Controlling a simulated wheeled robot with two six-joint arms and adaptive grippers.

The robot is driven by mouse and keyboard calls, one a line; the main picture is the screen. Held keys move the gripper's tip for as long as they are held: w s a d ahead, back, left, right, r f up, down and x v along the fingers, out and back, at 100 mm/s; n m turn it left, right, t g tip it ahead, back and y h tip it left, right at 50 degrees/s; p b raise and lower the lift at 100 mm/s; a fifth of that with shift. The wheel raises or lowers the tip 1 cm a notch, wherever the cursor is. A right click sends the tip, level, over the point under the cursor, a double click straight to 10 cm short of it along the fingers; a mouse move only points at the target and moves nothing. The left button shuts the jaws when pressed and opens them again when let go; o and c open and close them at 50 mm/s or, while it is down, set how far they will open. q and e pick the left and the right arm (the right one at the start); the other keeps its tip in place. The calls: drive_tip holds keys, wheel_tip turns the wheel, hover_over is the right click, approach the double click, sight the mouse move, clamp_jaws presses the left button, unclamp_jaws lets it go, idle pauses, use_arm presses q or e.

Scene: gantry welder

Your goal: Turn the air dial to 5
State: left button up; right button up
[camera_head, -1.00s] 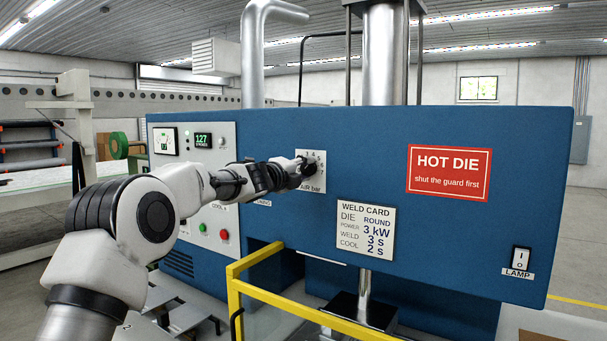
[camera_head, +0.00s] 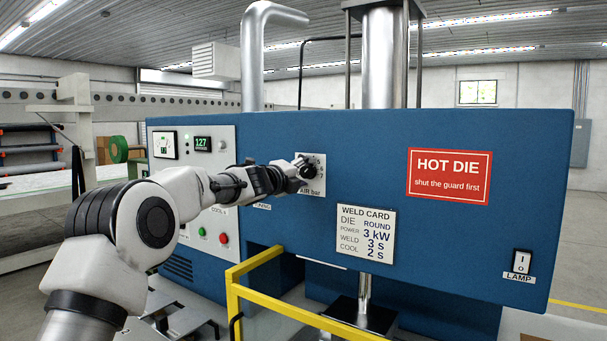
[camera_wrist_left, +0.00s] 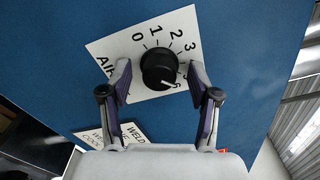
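The air dial is a round black knob (camera_wrist_left: 158,68) with a white pointer line, on a white scale plate (camera_wrist_left: 107,47) on the blue machine front. In the left wrist view the pointer faces the lower right, close to a numeral that looks like 6; a finger partly covers the scale there. My left gripper (camera_wrist_left: 160,72) is open, its fingers on either side of the knob with visible gaps. In the head view the left gripper (camera_head: 298,171) is just left of the dial plate (camera_head: 319,188) and hides part of it. My right gripper is not in view.
A weld card (camera_head: 366,232) is below and right of the dial, and a red HOT DIE sign (camera_head: 449,176) farther right. A lamp switch (camera_head: 522,261) is at the lower right. A yellow rail (camera_head: 290,308) stands in front. Green and red buttons (camera_head: 223,239) are at left.

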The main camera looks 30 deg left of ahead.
use_arm(q)
drive_tip(key=s+a, duration=0.1)
drive_tip(key=s, duration=1.1)
drive_tip(key=shift+a, duration=0.25)
drive_tip(key=shift+w+f, duration=0.1)
drive_tip(key=shift+w, duration=0.05)
